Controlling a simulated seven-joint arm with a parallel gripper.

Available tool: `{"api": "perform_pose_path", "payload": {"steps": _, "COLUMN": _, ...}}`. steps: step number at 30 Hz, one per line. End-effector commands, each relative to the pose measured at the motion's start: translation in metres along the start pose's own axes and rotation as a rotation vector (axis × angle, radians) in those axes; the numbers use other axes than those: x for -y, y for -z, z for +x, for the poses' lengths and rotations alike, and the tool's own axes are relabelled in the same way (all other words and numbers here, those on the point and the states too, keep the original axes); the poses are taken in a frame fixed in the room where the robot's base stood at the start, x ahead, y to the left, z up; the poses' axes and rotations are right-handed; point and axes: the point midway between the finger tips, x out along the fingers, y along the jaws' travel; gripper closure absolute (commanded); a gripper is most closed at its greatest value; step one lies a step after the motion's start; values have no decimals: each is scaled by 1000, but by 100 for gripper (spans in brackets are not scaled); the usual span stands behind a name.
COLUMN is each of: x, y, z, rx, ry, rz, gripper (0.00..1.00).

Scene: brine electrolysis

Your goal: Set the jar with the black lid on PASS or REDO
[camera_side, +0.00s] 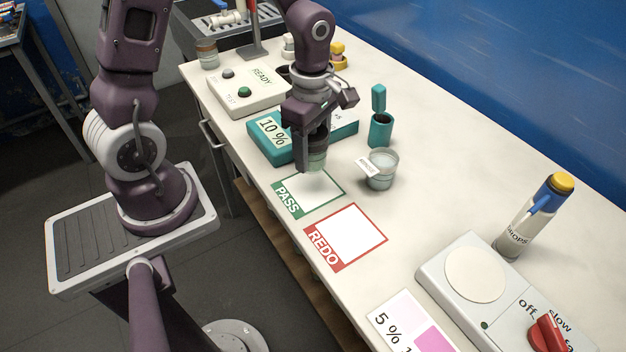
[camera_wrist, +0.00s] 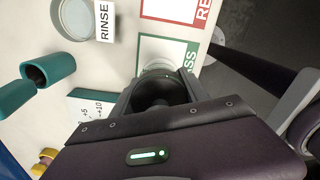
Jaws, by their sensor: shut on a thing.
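My gripper (camera_side: 312,148) is shut on the jar with the black lid (camera_side: 316,162) and holds it upright over the far part of the PASS square. In the wrist view the black lid (camera_wrist: 152,92) shows between the fingers, with a bit of pale jar glass beyond it. The jar seems slightly above the table; I cannot tell the gap. The green-framed PASS square (camera_side: 290,206) is empty on its near part. The red-framed REDO square (camera_side: 351,238) lies beside it, bare. It also shows in the wrist view (camera_wrist: 172,10).
The RINSE beaker (camera_side: 382,172) stands right of PASS. A teal holder (camera_side: 380,132) with its cap stands behind it. A teal 10 % box (camera_side: 268,138) and the READY tester (camera_side: 246,92) lie left. A stirrer plate (camera_side: 474,276) and a bottle (camera_side: 530,220) stand right.

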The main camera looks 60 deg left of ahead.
Motion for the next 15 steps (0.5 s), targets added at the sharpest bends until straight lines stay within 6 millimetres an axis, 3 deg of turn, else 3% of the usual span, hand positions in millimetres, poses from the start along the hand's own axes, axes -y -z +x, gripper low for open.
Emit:
{"api": "perform_pose_path", "payload": {"steps": 9, "x": 0, "y": -1, "z": 61, "rx": -1, "ry": 4, "rz": 0, "gripper": 97}}
{"api": "perform_pose_path", "payload": {"steps": 15, "x": -1, "y": -1, "z": 69, "rx": 1, "ry": -1, "rz": -2, "gripper": 97}}
